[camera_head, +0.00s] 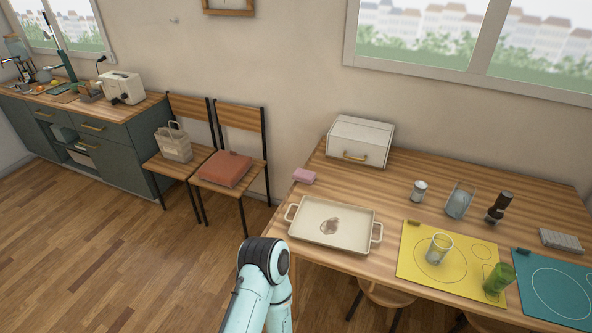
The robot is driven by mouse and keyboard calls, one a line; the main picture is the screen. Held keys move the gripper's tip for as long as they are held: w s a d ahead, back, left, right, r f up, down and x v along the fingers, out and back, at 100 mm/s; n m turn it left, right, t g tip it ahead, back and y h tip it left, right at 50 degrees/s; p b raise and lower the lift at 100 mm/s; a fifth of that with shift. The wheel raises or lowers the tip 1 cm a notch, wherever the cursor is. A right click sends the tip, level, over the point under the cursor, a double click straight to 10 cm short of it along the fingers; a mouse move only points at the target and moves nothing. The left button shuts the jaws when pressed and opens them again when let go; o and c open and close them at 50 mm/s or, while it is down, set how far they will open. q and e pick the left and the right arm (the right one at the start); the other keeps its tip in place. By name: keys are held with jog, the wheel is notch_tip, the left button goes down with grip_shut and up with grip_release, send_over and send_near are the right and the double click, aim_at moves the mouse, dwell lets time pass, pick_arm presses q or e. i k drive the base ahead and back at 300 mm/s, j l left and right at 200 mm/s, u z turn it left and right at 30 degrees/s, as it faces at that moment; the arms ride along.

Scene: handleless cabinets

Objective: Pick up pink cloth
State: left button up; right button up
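A small pink folded thing (304,176), which looks like the pink cloth, lies on the wooden table (407,169) near its left edge. It sits behind the tray and left of the white box. One of my arms shows at the bottom centre, with pale blue links and a black joint, in front of the table's left corner and well short of the pink thing. No gripper fingers are visible, so neither gripper can be seen.
A cream tray (322,241) with two handles stands just in front of the pink thing. A white box (360,142) is to its right. Two chairs stand left of the table, one with a bag (173,146), one with a reddish folded item (225,169). The floor at left is clear.

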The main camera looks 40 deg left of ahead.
aim_at(300, 175)
jog(key=i+j, duration=0.1)
jog(key=j, duration=0.45)
jog(key=i+j, duration=0.15)
jog(key=j, duration=0.4)
jog(key=i+j, duration=0.1)
jog(key=j, duration=0.45)
jog(key=i+j, duration=0.1)
jog(key=j, duration=0.45)
jog(key=i+j, duration=0.15)
jog(key=j, duration=0.4)
jog(key=i+j, duration=0.1)
jog(key=j, duration=0.45)
jog(key=i+j, duration=0.1)
jog(key=j, duration=0.45)
jog(key=i+j, duration=0.1)
jog(key=j, duration=0.45)
